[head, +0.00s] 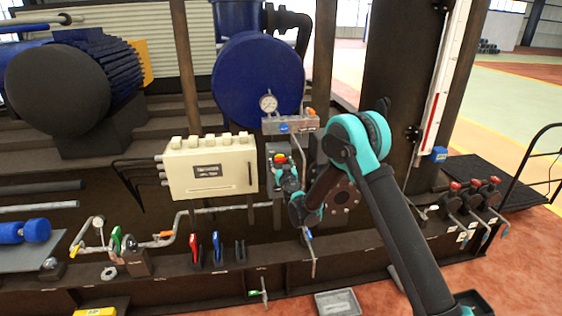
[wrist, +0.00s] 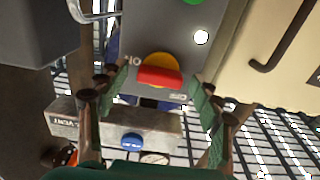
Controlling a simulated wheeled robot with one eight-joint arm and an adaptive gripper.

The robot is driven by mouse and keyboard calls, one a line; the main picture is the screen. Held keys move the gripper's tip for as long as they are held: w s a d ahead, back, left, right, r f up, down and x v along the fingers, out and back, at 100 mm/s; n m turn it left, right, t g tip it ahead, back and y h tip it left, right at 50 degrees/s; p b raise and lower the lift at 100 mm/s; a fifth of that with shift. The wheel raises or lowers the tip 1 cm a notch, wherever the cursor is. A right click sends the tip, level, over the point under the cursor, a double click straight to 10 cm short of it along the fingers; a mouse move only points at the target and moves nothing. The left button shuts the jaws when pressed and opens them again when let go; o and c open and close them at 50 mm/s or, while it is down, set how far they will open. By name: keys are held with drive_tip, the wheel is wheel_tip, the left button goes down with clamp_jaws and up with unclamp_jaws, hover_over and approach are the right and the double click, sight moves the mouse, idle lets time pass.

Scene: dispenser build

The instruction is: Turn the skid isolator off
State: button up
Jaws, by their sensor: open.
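The skid isolator is a grey box (wrist: 150,35) with a yellow disc (wrist: 162,60) and a red handle (wrist: 160,77). The handle lies roughly crosswise in the wrist view, which looks inverted against the head view. In the head view the red handle (head: 280,159) shows on the grey box right of the cream cabinet. My gripper (wrist: 160,86) is open, one finger on each side of the handle, with gaps visible to both. In the head view my gripper (head: 286,176) is just below the handle and hides part of the box. Contact depth cannot be told.
The cream cabinet (head: 212,166) stands close left of the isolator. A manifold with a blue knob (wrist: 132,141) and a gauge (head: 268,103) sits just above the isolator in the head view. Several red-knobbed valves (head: 473,188) stand at right.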

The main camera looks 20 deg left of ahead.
drive_tip(key=shift+c, duration=0.5)
drive_tip(key=c, duration=1.1)
drive_tip(key=shift+o, duration=0.2)
